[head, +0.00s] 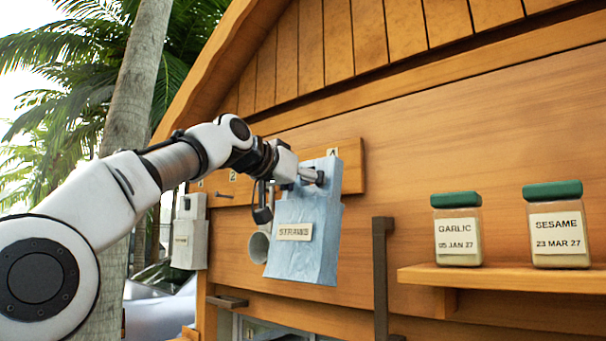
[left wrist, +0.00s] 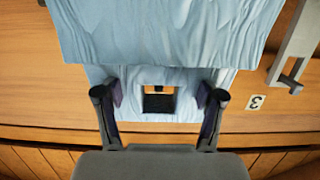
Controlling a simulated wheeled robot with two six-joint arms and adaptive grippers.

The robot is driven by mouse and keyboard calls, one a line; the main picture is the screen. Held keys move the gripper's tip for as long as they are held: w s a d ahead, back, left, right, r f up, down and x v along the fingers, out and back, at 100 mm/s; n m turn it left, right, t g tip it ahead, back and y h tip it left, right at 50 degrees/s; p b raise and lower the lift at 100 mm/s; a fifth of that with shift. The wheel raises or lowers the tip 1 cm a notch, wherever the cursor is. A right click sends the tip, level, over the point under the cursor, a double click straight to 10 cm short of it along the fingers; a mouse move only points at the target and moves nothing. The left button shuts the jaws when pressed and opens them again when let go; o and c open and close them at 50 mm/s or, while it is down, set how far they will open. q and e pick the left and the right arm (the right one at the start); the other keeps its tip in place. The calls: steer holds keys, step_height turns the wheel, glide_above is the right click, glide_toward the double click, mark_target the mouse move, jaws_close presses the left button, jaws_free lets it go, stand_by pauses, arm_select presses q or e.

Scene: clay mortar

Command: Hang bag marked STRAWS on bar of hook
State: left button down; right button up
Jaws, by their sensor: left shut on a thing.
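The light blue bag marked STRAWS (head: 306,262) hangs upright in front of the wooden board (head: 350,165) in the head view. My left gripper (head: 288,190) is shut on its upper part. In the left wrist view the fingers of my left gripper (left wrist: 160,98) press both sides of the bag's narrow top strip, with the bag's body (left wrist: 160,35) beyond. The strip has a square hole with something dark showing in it. I cannot tell whether a hook bar passes through. A hook bar (head: 222,195) sticks out left of the bag. My right gripper is out of view.
A pale bag (head: 188,245) hangs at the far left. A grey round-mouthed object (head: 259,247) is partly behind the STRAWS bag. A dark vertical handle (head: 380,275) stands to its right. The shelf (head: 500,279) holds garlic (head: 457,240) and sesame (head: 557,235) jars.

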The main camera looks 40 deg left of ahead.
arm_select(q)
steer(key=shift+w+r+p, duration=0.1)
steer(key=shift+w+p, duration=0.5)
steer(key=shift+w, duration=0.1)
steer(key=shift+w+d+p, duration=0.1)
steer(key=shift+w+p, duration=0.65)
steer(key=shift+p, duration=0.45)
steer(key=shift+w+d+f, duration=0.1)
steer(key=shift+w+f, duration=0.7)
steer(key=shift+s, duration=0.1)
steer(key=shift+c, duration=0.2)
jaws_free()
